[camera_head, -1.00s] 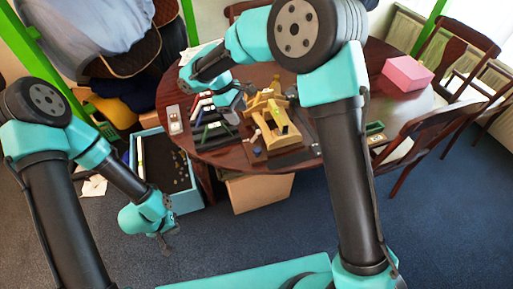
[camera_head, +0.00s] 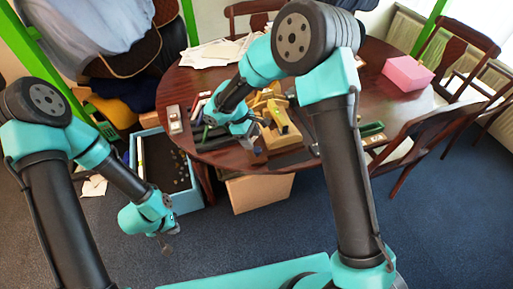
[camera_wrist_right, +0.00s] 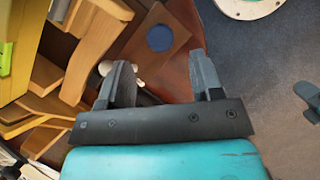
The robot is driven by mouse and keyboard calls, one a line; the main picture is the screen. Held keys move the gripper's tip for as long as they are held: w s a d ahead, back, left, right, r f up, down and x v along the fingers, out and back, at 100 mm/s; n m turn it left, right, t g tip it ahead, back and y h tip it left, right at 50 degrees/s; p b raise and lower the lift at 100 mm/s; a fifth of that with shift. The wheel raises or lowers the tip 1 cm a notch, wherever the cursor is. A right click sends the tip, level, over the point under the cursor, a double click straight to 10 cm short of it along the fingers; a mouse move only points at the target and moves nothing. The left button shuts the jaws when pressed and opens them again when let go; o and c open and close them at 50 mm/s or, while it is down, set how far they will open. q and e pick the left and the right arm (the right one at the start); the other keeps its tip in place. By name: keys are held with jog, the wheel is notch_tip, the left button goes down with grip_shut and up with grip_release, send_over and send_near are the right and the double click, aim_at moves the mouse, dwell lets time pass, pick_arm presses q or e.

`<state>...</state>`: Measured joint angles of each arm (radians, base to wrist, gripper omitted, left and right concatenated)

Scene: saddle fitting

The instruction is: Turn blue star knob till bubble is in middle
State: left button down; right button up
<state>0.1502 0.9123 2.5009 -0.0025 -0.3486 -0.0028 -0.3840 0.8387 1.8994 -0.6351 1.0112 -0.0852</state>
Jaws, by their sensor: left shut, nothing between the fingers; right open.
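A round blue piece (camera_wrist_right: 160,38), probably the blue knob, sits on a brown board (camera_wrist_right: 138,47) in the right wrist view; its star shape is not clear. My right gripper is open and empty, its fingers (camera_wrist_right: 162,82) pointing towards the board, with the blue piece beyond and between them. In the head view this gripper (camera_head: 256,138) is at the table's front, beside the wooden stand (camera_head: 262,104). A yellow bar (camera_head: 279,118), probably the level, lies on the stand; its edge shows in the wrist view (camera_wrist_right: 5,58). The bubble cannot be made out. My left gripper (camera_head: 168,247) is shut and empty, low over the floor.
The stand's wooden parts (camera_wrist_right: 90,38) are close on the left of my right gripper. Small white knobs (camera_wrist_right: 105,68) are by its left finger. A pink box (camera_head: 407,74) and papers (camera_head: 215,52) lie further off. A blue tray (camera_head: 187,201) stands below the table.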

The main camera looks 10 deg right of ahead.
aim_at(257, 149)
jog(key=x, duration=0.5)
jog(key=shift+f, duration=0.3)
jog(key=c, duration=0.9)
jog(key=shift+d+m, duration=0.1)
jog(key=shift+m, duration=0.6)
jog(key=shift+y, duration=0.3)
jog(key=o, duration=0.9)
jog(key=shift+r, duration=0.1)
jog(key=v, duration=1.7)
jog(key=shift+w, duration=0.3)
